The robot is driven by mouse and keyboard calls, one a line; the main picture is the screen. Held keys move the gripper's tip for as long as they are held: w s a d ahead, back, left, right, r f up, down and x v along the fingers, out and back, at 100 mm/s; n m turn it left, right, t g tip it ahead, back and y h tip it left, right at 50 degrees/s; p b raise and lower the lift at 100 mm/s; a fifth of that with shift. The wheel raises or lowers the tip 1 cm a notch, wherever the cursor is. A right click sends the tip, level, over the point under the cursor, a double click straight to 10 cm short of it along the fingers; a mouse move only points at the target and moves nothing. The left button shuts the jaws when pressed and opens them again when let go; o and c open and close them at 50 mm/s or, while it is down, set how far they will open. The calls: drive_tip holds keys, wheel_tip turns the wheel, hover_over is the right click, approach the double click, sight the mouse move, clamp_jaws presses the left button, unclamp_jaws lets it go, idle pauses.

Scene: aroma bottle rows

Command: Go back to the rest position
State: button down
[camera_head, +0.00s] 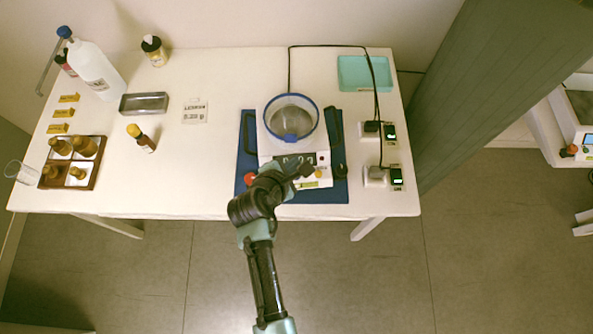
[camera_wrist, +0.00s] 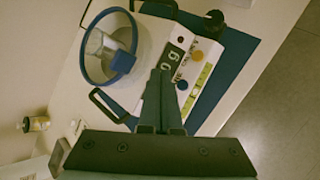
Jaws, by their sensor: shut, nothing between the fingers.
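My gripper (camera_head: 306,169) is over the front part of the white scale in the head view. In the wrist view my gripper (camera_wrist: 160,72) is shut, its fingers together and empty, in front of the scale's display. The white scale (camera_head: 325,175) stands on a blue mat (camera_head: 335,193). A clear bowl with a blue rim (camera_head: 291,117) sits on top of the scale. The bowl also shows at the upper left of the wrist view (camera_wrist: 98,45). My arm reaches up from the bottom of the head view and hides part of the scale's front.
A wooden box (camera_head: 74,176) with brown bottles stands at the left. A single brown bottle (camera_head: 141,138) stands apart, tilted in the picture. A grey tray (camera_head: 144,103), a white bottle (camera_head: 94,70) and a teal tray (camera_head: 363,73) are farther back. Two plugged devices (camera_head: 376,176) with cables are at the right.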

idle(0.7)
drive_tip(key=w+r+m+t+y, duration=0.1)
drive_tip(key=w+r+m+t, duration=0.25)
drive_tip(key=r, duration=0.85)
drive_tip(key=w+r+m+t, duration=0.2)
drive_tip(key=w+r+m, duration=0.2)
drive_tip(key=r, duration=0.8)
drive_tip(key=w+r+m+t+y, duration=0.1)
drive_tip(key=w+r+m+t, duration=0.25)
drive_tip(key=r, duration=0.85)
drive_tip(key=s+r+m+t, duration=0.2)
drive_tip(key=r+m, duration=0.1)
drive_tip(key=r, duration=0.6)
drive_tip(key=s+r+m+t, duration=0.2)
drive_tip(key=r+m, duration=0.1)
drive_tip(key=r, duration=0.7)
drive_tip(key=s+r+m+t+y, duration=0.1)
drive_tip(key=s+r+m+t, duration=0.4)
drive_tip(key=s+r, duration=0.8)
wheel_tip(320, 180, up, 3)
drive_tip(key=shift+s+d+r+t+y, duration=0.15)
drive_tip(key=shift+d+t+y, duration=0.25)
drive_tip(key=shift+t, duration=0.1)
drive_tip(key=c, duration=1.5)
unclamp_jaws()
drive_tip(key=shift+c, duration=0.2)
